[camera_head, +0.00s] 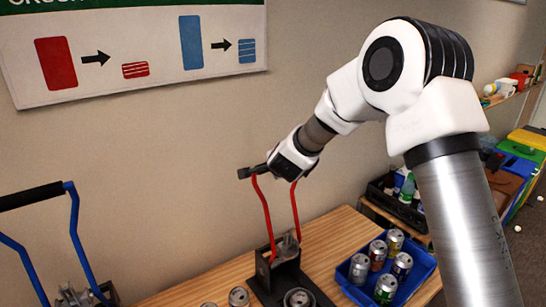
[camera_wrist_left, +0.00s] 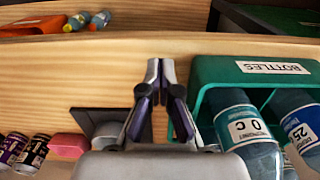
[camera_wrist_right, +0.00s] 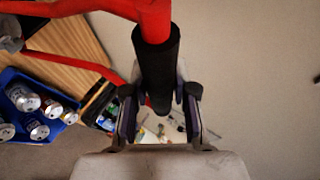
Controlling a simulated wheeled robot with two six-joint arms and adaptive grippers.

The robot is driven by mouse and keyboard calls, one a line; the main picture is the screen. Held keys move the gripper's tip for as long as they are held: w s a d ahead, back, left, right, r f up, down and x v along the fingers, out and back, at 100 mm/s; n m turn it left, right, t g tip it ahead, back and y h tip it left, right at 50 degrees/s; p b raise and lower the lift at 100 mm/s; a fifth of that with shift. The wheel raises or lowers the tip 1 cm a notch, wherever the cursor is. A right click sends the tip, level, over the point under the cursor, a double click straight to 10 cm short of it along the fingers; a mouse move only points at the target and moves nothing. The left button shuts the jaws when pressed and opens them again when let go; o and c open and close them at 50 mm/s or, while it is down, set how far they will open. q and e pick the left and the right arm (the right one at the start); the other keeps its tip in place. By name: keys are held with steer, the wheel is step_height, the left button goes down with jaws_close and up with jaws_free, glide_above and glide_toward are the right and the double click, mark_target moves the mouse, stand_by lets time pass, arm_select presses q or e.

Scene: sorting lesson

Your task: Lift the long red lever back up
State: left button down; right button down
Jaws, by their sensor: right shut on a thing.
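The long red lever (camera_head: 264,207) stands raised on its black press base (camera_head: 283,277) on the wooden table. Its two red arms rise to a black grip bar (camera_head: 251,171). My right gripper (camera_head: 275,168) is shut on this grip at the top of the lever. In the right wrist view, the black grip (camera_wrist_right: 158,72) runs between the two fingers, and a red arm (camera_wrist_right: 152,20) joins its end. My left gripper (camera_wrist_left: 160,66) is outside the head view. In the left wrist view its fingertips are together with nothing between them.
A blue tray of cans (camera_head: 425,262) stands right of the press. A second press with a blue lever (camera_head: 77,237) is at left. The left wrist view shows a green bin labelled BOTTLES (camera_wrist_left: 205,72). The wall is close behind the lever.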

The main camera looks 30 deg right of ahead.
arm_select(q)
steer(key=shift+w+r, duration=0.1)
steer(key=shift+r, duration=0.05)
arm_select(e)
steer(key=shift+w+r, duration=0.1)
steer(key=shift+r, duration=0.05)
steer(key=c, duration=1)
jaws_free()
steer(key=shift+o, duration=0.4)
steer(key=shift+w+f, duration=0.25)
steer(key=shift+w, duration=0.1)
arm_select(q)
steer(key=shift+w, duration=0.15)
arm_select(e)
steer(key=v, duration=1.2)
steer(key=shift+w, duration=0.15)
steer(key=shift+r, duration=0.1)
